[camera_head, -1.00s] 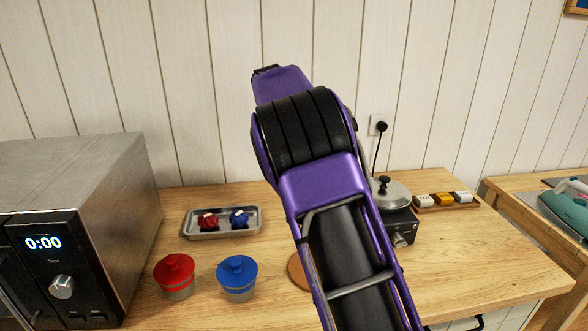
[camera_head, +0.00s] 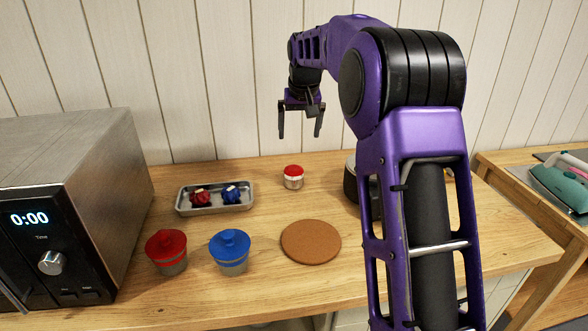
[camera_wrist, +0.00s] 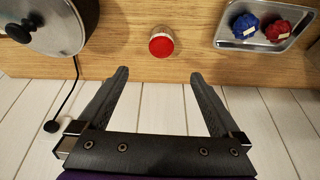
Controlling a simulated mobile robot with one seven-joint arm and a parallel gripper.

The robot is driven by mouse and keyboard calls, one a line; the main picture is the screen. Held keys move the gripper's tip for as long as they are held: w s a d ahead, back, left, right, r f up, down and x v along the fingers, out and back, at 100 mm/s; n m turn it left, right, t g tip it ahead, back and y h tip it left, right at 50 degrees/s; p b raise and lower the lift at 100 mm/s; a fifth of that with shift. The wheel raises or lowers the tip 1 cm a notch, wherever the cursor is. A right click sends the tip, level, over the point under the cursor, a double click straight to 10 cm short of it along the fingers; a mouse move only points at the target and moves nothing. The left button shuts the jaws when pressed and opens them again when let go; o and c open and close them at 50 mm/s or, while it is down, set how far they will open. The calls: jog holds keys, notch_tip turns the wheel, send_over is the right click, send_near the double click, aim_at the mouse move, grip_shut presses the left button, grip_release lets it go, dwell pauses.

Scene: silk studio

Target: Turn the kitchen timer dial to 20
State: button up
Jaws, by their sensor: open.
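A small round white thing with a red top (camera_head: 293,178) stands upright on the counter near the wall. It may be the kitchen timer, but no dial numbers are readable. In the wrist view its red top (camera_wrist: 161,47) shows just beyond the gap between my fingers. My gripper (camera_head: 300,136) is open and empty, pointing down, above and apart from this thing. Both fingers also show in the wrist view (camera_wrist: 159,74). The microwave (camera_head: 75,195) at the left has a knob (camera_head: 52,263) marked Time and a display reading 0:00.
A metal tray (camera_head: 215,208) holds a red and a blue lump. Red (camera_head: 167,250) and blue (camera_head: 230,250) lidded cups and a brown round mat (camera_head: 311,242) lie in front. A lidded pot (camera_wrist: 62,28) stands beside the red-topped thing, partly behind my arm.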

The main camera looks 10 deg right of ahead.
aim_at(294, 169)
jog(key=shift+n, duration=0.6)
jog(key=x, duration=1.7)
jog(key=shift+w+a+r+b, duration=0.1)
jog(key=shift+w+r+b, duration=0.05)
jog(key=shift+b, duration=0.15)
jog(key=c, duration=1.3)
